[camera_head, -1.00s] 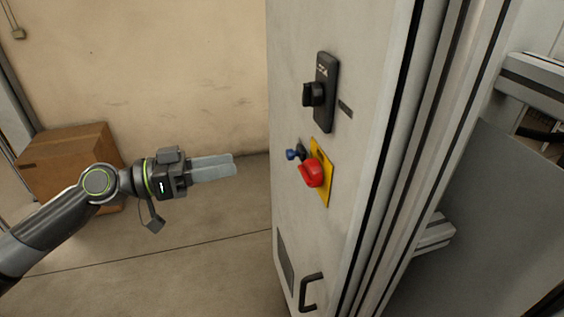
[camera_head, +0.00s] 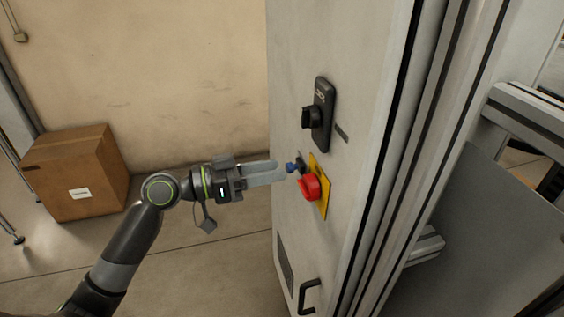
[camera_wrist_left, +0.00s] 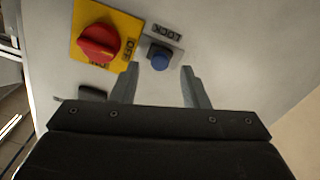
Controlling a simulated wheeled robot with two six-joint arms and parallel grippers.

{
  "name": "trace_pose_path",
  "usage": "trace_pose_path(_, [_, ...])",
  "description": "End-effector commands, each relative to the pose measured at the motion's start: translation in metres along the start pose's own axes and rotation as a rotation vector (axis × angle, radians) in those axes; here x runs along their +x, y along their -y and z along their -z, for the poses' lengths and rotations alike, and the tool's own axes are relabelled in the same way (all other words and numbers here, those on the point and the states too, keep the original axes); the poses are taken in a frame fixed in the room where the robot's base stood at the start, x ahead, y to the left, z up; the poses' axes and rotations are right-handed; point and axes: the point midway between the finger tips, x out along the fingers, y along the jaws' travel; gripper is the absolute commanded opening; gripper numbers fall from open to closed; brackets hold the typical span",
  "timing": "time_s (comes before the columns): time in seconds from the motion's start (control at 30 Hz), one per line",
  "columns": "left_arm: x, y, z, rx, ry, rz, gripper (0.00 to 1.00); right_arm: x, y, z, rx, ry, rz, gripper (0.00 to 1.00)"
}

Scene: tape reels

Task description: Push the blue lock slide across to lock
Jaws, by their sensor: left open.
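The blue lock slide (camera_head: 291,168) sticks out from the cabinet face, just left of the red knob. In the left wrist view the blue slide (camera_wrist_left: 161,59) sits on a small grey plate with a LOCK label (camera_wrist_left: 168,33). My left gripper (camera_head: 282,172) is open, its fingertips close to the slide in the head view. In the left wrist view the left gripper's fingers (camera_wrist_left: 160,75) stand to either side of the slide, with a gap on each side. I cannot tell how far they are from it in depth. My right gripper is in neither view.
The red rotary knob (camera_head: 309,187) on its yellow plate (camera_head: 322,206) is beside the slide; in the wrist view the red knob (camera_wrist_left: 98,43) is left of the fingers. A black switch (camera_head: 321,115) is above, a handle (camera_head: 309,296) below. A cardboard box (camera_head: 78,172) stands at left.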

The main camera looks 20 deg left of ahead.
Motion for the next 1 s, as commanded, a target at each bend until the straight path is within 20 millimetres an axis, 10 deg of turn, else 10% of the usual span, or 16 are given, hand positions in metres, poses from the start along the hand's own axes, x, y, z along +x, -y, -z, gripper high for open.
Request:
trace_pose_path(0.7, [0.030, 0.000, 0.000, 0.000, 0.001, 0.000, 0.41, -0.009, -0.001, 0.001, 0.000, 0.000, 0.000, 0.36])
trace_pose_path(1.0, [0.030, 0.000, 0.000, 0.000, 0.001, 0.000, 0.02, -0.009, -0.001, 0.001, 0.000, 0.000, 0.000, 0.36])
